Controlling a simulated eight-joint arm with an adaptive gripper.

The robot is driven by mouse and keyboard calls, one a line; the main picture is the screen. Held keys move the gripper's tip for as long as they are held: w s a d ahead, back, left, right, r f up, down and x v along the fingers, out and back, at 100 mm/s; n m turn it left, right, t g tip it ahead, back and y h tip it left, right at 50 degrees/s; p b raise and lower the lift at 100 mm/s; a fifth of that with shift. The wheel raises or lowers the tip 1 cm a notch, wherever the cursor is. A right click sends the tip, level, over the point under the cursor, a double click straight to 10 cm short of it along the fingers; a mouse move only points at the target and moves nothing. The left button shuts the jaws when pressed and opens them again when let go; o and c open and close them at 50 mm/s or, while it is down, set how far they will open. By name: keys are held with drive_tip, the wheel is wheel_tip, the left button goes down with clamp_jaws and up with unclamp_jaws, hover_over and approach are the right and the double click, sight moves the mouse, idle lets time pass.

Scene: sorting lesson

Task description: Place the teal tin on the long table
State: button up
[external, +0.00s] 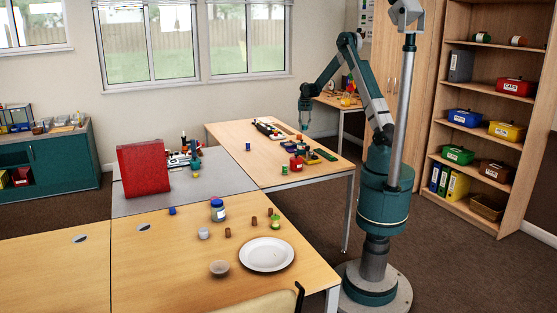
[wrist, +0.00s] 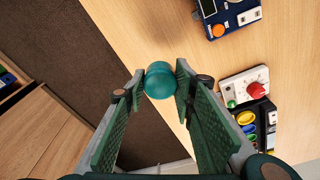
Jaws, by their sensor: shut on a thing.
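My gripper (wrist: 158,84) is shut on a round teal tin (wrist: 158,75), held between its fingertips in the wrist view. A wooden table (wrist: 150,22), which looks like the long table, lies below; the tin appears over its edge, beside the dark floor. The tin's height above it is hard to judge. In the external view, my gripper (external: 304,104) hangs by the far right side of that wooden table (external: 226,134).
A blue device (wrist: 228,18), a white panel with a red knob (wrist: 243,87) and a dark panel with coloured buttons (wrist: 256,127) lie on the table. Bare wood lies between them and the edge. A red box (external: 143,170) stands on the grey table nearby.

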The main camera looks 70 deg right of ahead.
drive_tip(key=shift+f+b, duration=0.45)
drive_tip(key=shift+f, duration=2.65)
drive_tip(key=shift+f+b, duration=0.35)
drive_tip(key=shift+f, duration=1.55)
drive_tip(key=shift+f, duration=0.15)
drive_tip(key=o, duration=0.9)
drive_tip(key=r, duration=0.4)
drive_tip(key=a+r+p, duration=0.1)
drive_tip(key=r, duration=0.7)
drive_tip(key=shift+s+a+r+p, duration=0.15)
drive_tip(key=shift+a+p, duration=0.05)
drive_tip(key=shift+p, duration=0.2)
drive_tip(key=shift+a, duration=0.1)
